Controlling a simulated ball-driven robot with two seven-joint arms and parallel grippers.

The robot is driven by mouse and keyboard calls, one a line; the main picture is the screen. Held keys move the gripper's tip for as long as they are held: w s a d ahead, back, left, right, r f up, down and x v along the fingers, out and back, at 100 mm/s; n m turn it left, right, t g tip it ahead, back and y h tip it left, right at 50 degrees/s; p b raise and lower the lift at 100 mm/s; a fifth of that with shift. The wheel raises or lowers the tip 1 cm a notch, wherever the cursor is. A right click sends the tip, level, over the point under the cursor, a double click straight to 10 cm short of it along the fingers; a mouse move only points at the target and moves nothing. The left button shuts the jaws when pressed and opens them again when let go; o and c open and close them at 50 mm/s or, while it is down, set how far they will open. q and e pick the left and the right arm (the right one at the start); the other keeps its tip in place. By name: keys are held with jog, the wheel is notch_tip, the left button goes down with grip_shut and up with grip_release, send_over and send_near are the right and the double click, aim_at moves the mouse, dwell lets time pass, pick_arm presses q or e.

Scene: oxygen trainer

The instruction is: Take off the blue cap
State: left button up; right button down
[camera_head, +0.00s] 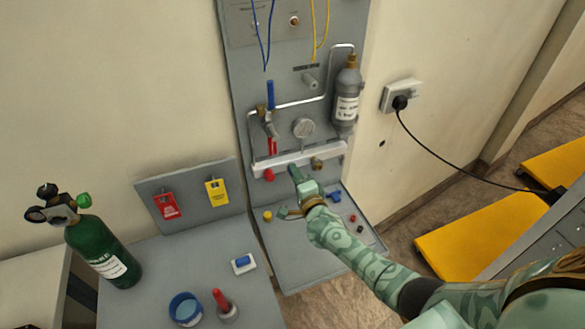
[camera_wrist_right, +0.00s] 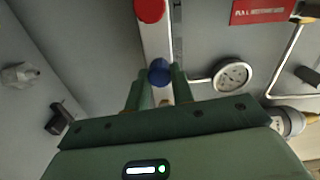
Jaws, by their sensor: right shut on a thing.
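The blue cap (camera_wrist_right: 159,72) is a round, dark blue knob on the white manifold bar (camera_wrist_right: 155,40) in the right wrist view. My right gripper (camera_wrist_right: 160,86) has one finger on each side of it and is shut on it. In the head view the right gripper (camera_head: 293,172) reaches up to the white bar (camera_head: 325,155) from the lower right, and it hides the cap there. A red cap (camera_head: 268,175) sits to the left on the same bar; it also shows in the right wrist view (camera_wrist_right: 150,10). My left gripper is in neither view.
A gauge (camera_head: 303,128) and a grey cylinder (camera_head: 347,88) are on the panel above the bar. Small coloured parts lie on the shelf (camera_head: 300,265) below. A green cylinder (camera_head: 100,248) and a blue container (camera_head: 186,307) stand on the table at left.

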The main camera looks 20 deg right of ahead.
jog(key=shift+n, duration=0.7)
jog(key=shift+a+f+n+p, duration=0.1)
jog(key=shift+n+p, duration=0.45)
jog(key=shift+n, duration=2.85)
jog(key=shift+s+n, duration=0.1)
jog(key=shift+n, duration=0.5)
jog(key=c, duration=1.2)
grip_release()
